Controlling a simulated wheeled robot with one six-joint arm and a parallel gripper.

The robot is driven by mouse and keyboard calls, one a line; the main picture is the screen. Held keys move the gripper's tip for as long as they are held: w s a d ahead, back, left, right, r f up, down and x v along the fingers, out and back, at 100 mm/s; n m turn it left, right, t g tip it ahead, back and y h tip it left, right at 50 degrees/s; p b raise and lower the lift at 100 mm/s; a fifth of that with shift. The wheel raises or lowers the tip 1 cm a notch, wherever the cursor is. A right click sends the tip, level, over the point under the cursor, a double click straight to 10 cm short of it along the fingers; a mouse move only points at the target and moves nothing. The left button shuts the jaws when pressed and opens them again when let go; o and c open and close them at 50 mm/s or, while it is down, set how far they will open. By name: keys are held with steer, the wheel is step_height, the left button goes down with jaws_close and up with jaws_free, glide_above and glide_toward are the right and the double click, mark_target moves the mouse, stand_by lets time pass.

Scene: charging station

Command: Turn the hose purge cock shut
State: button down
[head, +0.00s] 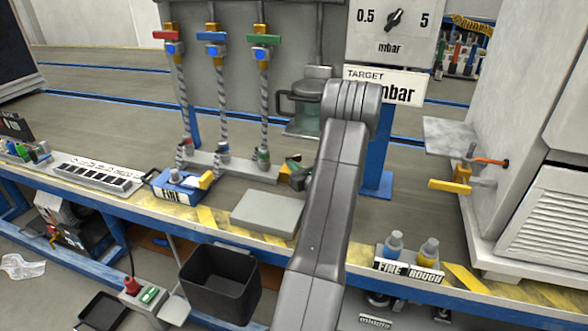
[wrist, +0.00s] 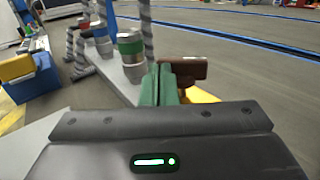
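The purge cock seems to be the small fitting with a brown lever (wrist: 188,70) at the right end of the hose rail; its yellow part (wrist: 202,95) shows behind my fingers in the wrist view. My gripper (wrist: 160,84) shows there as two green fingers close together, with no clear gap. The lever sticks out to the right just beyond the fingertips. I cannot tell whether they touch it. In the head view my gripper (head: 292,168) is low beside the green-ringed hose foot, and my arm hides much of this area.
Three braided hoses with red, blue and green top handles stand on the grey rail (head: 205,163), left of my gripper. A yellow-handled valve (head: 450,186) is at the right.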

steer(key=shift+w+a+b, duration=0.2)
steer(key=shift+a+b, duration=0.65)
steer(key=shift+w+a+b, duration=0.3)
steer(key=shift+a+b, duration=0.1)
steer(key=shift+w+a, duration=0.1)
steer(key=shift+a, duration=0.05)
stand_by(1.1)
